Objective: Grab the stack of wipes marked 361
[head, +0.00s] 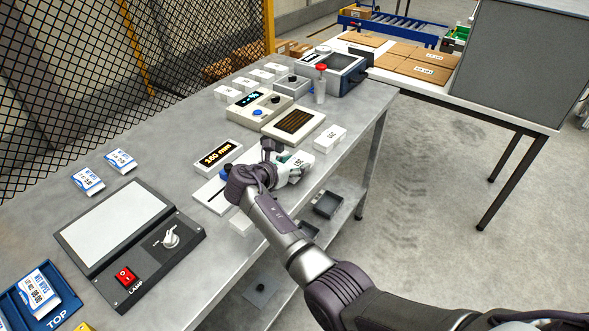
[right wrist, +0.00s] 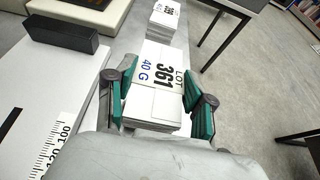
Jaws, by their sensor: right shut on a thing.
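The stack of wipes marked 361 (right wrist: 155,95) is a white block with "LOT 361" and "40 G" on its label. In the right wrist view it sits between the teal finger pads of my right gripper (right wrist: 160,101), which is shut on it. In the head view my right gripper (head: 286,172) is at the bench's right edge, and the stack (head: 300,161) shows only partly behind the fingers. I cannot tell whether the stack still touches the bench. My left gripper is not in view.
A similar white stack (head: 330,138) stands just beyond on the metal bench (head: 190,125). A display reading 160 mm (head: 219,154), a slatted tray (head: 293,122) and a control box (head: 254,107) are close by. A lamp panel (head: 130,243) lies nearer. Open floor is to the right.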

